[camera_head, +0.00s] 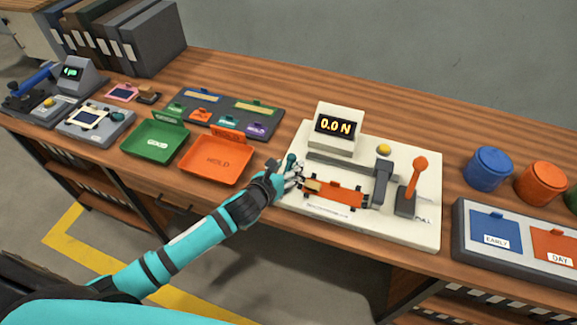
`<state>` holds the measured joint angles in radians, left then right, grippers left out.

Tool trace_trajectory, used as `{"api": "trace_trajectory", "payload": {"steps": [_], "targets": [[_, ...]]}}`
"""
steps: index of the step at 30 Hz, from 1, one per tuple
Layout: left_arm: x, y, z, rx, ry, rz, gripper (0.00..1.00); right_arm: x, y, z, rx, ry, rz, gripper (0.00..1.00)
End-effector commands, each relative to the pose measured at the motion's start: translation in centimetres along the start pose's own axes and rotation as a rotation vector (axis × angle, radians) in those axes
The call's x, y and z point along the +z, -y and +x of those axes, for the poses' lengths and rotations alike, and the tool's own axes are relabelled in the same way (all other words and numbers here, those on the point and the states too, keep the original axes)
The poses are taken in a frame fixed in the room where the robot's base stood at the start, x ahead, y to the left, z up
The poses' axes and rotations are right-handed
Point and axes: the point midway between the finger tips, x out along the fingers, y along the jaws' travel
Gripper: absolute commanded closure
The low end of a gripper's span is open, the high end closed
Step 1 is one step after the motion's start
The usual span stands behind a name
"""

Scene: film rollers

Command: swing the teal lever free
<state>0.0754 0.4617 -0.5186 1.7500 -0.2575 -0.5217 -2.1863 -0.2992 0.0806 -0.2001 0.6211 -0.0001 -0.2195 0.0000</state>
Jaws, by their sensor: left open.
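The teal lever (291,161) stands at the left end of the cream test device (420,218). Only its upper part shows; its lower part is hidden behind my left gripper. My left gripper (298,178) is open at the lever, its fingers close around or beside it; I cannot tell if they touch. An orange strip (340,193) lies on the device just right of the gripper, with a tan end by the fingers. The device's display (335,126) reads 0.0 N. My right gripper is not in view.
An orange-knobbed lever (416,175) stands at the device's right, with a grey post (382,178) beside it. Blue (488,168) and orange (542,182) canisters stand right.

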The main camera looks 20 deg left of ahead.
Motion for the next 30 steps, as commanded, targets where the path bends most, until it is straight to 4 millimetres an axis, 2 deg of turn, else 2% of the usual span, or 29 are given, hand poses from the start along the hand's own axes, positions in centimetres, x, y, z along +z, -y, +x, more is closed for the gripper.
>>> {"api": "trace_trajectory", "payload": {"steps": [3,11,23,30], "targets": [[0.01,0.02,0.65,0.000,0.000,0.000,0.49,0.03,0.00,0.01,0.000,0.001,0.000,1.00],[0.02,0.01,0.77,0.000,0.000,0.000,0.49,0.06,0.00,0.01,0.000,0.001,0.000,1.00],[0.00,-0.04,0.74,0.001,0.000,0.000,0.99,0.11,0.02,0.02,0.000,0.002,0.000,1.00],[-0.01,-0.09,0.74,0.002,-0.001,0.000,1.00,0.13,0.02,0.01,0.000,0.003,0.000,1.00]]}}
